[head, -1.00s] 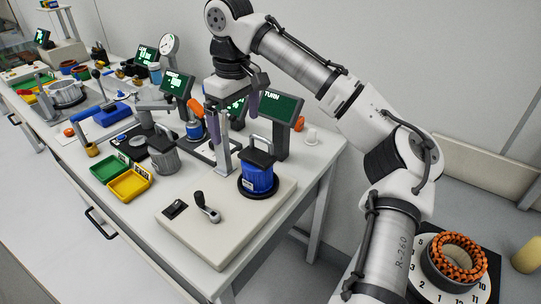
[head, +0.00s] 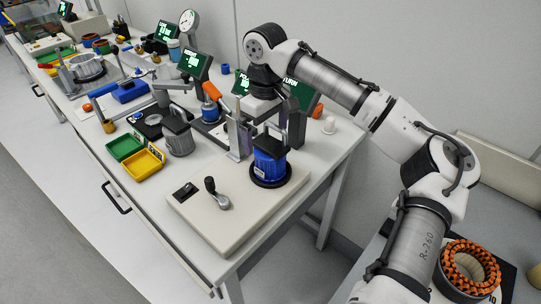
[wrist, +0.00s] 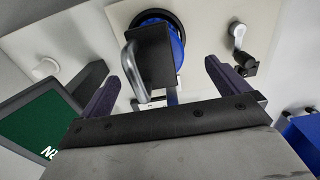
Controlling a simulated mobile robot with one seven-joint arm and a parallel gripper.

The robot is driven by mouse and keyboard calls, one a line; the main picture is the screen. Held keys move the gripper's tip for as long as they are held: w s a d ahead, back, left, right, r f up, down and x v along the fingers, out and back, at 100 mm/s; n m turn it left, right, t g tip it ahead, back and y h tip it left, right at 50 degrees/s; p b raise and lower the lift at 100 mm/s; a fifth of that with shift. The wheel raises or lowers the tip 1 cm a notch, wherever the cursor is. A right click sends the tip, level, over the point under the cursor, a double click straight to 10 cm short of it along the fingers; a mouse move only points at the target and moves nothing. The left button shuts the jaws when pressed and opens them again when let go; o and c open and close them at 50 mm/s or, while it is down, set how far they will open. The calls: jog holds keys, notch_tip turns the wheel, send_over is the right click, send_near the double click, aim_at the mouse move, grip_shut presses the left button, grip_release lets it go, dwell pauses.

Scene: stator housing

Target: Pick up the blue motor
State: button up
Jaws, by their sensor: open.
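The blue motor (head: 269,162) stands upright on a round black base on a pale plate. It has a black top block and a silver handle. In the wrist view, its blue side (wrist: 177,45) shows around the black top, and the handle is at the left of that top. My gripper (head: 264,121) is open and empty, above and just behind the motor in the head view. In the wrist view its two dark purple fingers (wrist: 168,57) are spread, with the motor's top between and beyond their tips. No contact shows.
A grey upright post (head: 238,138) stands left of the motor. A green screen (head: 302,95) stands close behind, also at lower left in the wrist view. A crank knob (head: 215,192) sits on the plate. Green and yellow bins (head: 143,165) and a grey motor (head: 178,137) lie left.

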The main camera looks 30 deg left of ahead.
aim_at(270, 143)
jog(key=f, duration=0.1)
jog(key=d+f+p, duration=0.1)
jog(key=f, duration=0.1)
jog(key=shift+w+f, duration=0.2)
jog(key=shift+f, duration=0.1)
jog(key=shift+a+f, duration=0.15)
jog(key=shift+f, duration=0.25)
jog(key=c, duration=1.7)
